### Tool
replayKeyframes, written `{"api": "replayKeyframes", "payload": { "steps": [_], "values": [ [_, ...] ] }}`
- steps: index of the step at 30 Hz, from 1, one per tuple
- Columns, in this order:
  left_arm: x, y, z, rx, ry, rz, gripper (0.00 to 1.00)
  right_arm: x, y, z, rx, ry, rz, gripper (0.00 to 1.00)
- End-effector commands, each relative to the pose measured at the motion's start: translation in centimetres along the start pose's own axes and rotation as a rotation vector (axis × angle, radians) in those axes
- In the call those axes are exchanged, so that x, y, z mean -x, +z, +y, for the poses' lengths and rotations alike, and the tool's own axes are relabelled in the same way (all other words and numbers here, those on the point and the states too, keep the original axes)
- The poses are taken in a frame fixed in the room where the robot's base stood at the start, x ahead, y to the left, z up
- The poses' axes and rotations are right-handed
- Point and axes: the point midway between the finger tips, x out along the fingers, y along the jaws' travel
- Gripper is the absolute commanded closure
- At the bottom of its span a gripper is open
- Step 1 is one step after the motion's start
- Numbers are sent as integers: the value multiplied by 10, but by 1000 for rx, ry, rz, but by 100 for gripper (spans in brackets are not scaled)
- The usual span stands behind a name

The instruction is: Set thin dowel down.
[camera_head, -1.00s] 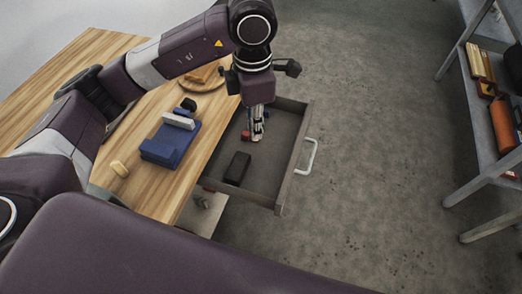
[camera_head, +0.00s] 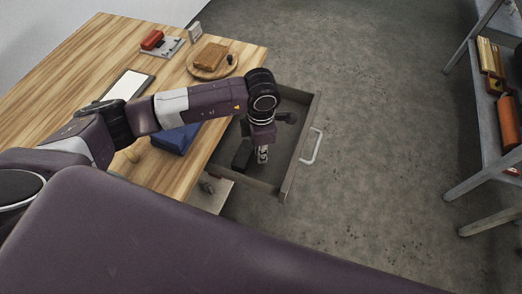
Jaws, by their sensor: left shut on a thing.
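My left gripper (camera_head: 262,158) points down inside the open drawer (camera_head: 287,175), in its near part. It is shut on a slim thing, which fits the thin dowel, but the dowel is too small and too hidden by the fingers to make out. I cannot tell whether it touches the drawer floor. A black block (camera_head: 242,154) lies in the drawer just left of the gripper. My right gripper is not in view.
The wooden table (camera_head: 75,75) holds a round board (camera_head: 232,69) with a brown block, a red item (camera_head: 152,39) on a grey base, a white-topped panel (camera_head: 125,85) and a blue object (camera_head: 176,138). A metal shelf (camera_head: 470,130) stands right. The floor between is clear.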

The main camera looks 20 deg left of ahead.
Motion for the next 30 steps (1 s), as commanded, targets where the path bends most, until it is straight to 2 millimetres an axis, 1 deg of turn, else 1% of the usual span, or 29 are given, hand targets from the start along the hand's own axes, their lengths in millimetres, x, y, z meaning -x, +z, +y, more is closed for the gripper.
{"api": "replayKeyframes", "payload": {
  "steps": [6,10,11,12,13,22,24,26,30],
  "values": [
    [0,1,1,0,1,-2,98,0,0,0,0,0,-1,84],
    [-4,1,0,0,1,-2,98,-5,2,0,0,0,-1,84],
    [-4,1,0,0,1,-2,87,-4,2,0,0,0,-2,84],
    [-3,1,0,0,1,-2,83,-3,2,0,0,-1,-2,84],
    [-3,1,0,0,1,-2,81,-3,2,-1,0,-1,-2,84],
    [-1,1,0,0,1,-2,81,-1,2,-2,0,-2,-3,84],
    [3,1,0,0,1,-2,81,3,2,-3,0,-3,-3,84],
    [8,1,1,-1,2,-4,81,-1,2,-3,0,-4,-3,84],
    [36,2,2,-1,5,-6,81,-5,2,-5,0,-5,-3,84]
  ]
}}
